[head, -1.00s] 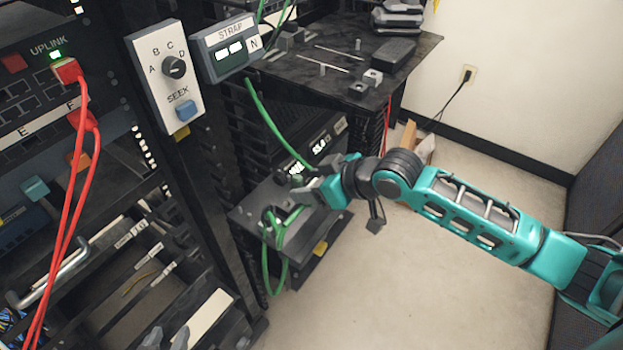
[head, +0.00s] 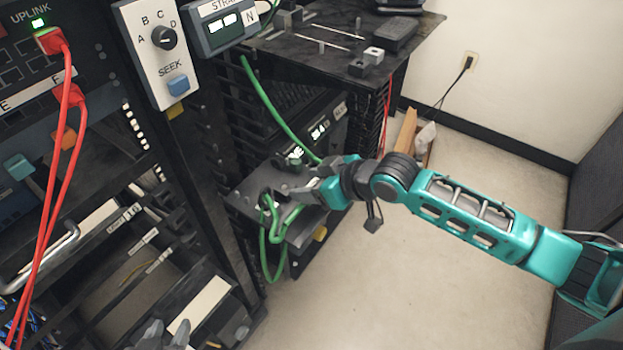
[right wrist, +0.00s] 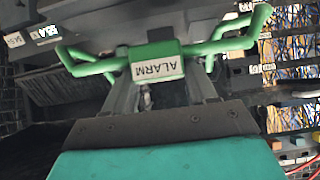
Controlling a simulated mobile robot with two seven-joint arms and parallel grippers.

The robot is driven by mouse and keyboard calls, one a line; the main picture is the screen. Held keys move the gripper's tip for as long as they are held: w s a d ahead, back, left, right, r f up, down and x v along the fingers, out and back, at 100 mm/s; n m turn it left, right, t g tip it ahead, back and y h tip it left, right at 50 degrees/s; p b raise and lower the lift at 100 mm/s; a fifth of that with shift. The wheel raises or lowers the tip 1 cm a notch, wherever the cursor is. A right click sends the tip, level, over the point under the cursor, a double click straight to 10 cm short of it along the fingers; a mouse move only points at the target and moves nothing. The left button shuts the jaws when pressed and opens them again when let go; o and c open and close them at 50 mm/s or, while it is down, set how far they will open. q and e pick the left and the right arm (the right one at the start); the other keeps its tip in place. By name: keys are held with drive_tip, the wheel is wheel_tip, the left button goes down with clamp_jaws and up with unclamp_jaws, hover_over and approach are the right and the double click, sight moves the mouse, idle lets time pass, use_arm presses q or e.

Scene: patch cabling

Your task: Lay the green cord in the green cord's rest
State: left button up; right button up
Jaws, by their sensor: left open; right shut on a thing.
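The green cord (head: 273,108) hangs down from the upper rack to my right gripper (head: 300,190) in the head view, and a loop of it droops below the gripper. In the right wrist view, a green block with a white ALARM label (right wrist: 157,68) sits at the fingertips of my right gripper (right wrist: 165,88), with green cord (right wrist: 85,62) running out on both sides. My right gripper is shut on the cord at this block. My left gripper (head: 164,336) shows at the bottom edge, open and away from the cord. I cannot make out the cord's rest for certain.
A dark shelf (head: 243,187) lies under the right gripper. Red cords (head: 60,150) hang at the left rack. A SEEK panel (head: 160,62) and a STRAP display (head: 222,28) stick out above. The floor (head: 370,290) at lower right is clear.

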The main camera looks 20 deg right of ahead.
wheel_tip(320, 180, up, 6)
drive_tip(key=p, duration=0.2)
drive_tip(key=shift+f+p, duration=0.25)
drive_tip(key=shift+p, duration=0.15)
drive_tip(key=shift+f, duration=0.15)
drive_tip(key=shift+f, duration=0.1)
drive_tip(key=shift+f+b, duration=0.25)
drive_tip(key=shift+b, duration=0.1)
wheel_tip(320, 180, down, 5)
drive_tip(key=b, duration=0.2)
drive_tip(key=shift+b, duration=0.35)
drive_tip(key=shift+r, duration=0.35)
drive_tip(key=shift+f+p, duration=0.2)
drive_tip(key=shift+p, duration=0.25)
drive_tip(key=shift+f, duration=0.3)
